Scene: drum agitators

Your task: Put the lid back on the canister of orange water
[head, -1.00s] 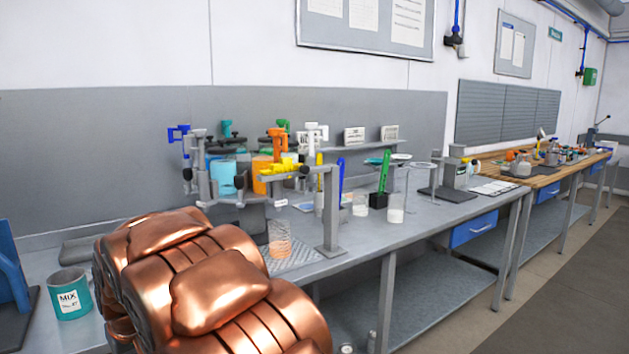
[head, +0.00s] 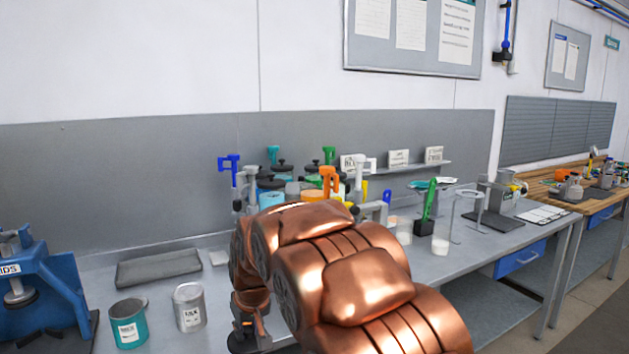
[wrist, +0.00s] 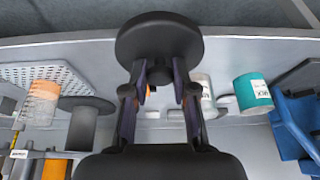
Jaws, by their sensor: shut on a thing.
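My gripper (wrist: 158,75) is shut on a dark round lid (wrist: 158,30), held above the bench in the wrist view. In the head view only a dark part of my gripper (head: 243,335) shows beneath my copper arm. At the lower left of the wrist view, part of an orange vessel (wrist: 55,169) shows, cut by the frame edge; I cannot tell if it is the canister of orange water. A clear beaker with orange contents (wrist: 43,92) stands near a perforated mat. In the head view my arm hides much of the rack's front, where orange canister bodies are hard to make out.
A teal MIX can (head: 129,325) and a pale grey can (head: 190,307) stand at the bench's left. A blue machine (head: 40,295) is at far left. The agitator rack with coloured handles (head: 328,178) stands behind my arm. Bench between cans and grey tray (head: 172,268) is clear.

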